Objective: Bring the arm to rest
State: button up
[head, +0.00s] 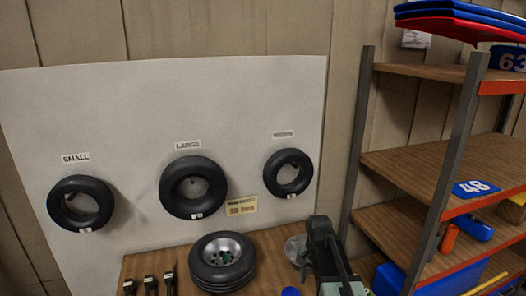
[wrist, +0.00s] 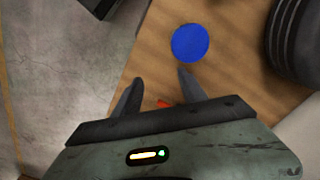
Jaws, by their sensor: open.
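My gripper (wrist: 160,80) shows in the wrist view with its two dark fingers spread apart over the wooden tabletop. Nothing shows held between the fingertips. A round blue object (wrist: 190,43) lies just beyond the right fingertip, apparently apart from it. A small red piece (wrist: 163,103) shows low between the fingers; what it is I cannot tell. In the head view my arm stands over the right end of the wooden table (head: 150,262), and the fingertips are not clearly seen there.
A tyre on a metal rim (head: 222,262) lies on the table, left of my arm. Three tyres hang on the white board, under SMALL (head: 80,203), LARGE (head: 193,187) and a blurred label (head: 288,173). A shelf rack (head: 457,150) stands close on the right. Several dark-handled tools (head: 150,284) lie front left.

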jog(key=s+f+n+b, duration=0.5)
jog(key=s+f+n, duration=0.1)
jog(key=s, duration=0.4)
jog(key=shift+s, duration=0.3)
jog(key=shift+f, duration=0.1)
jog(key=shift+c, duration=0.3)
dwell(0.7)
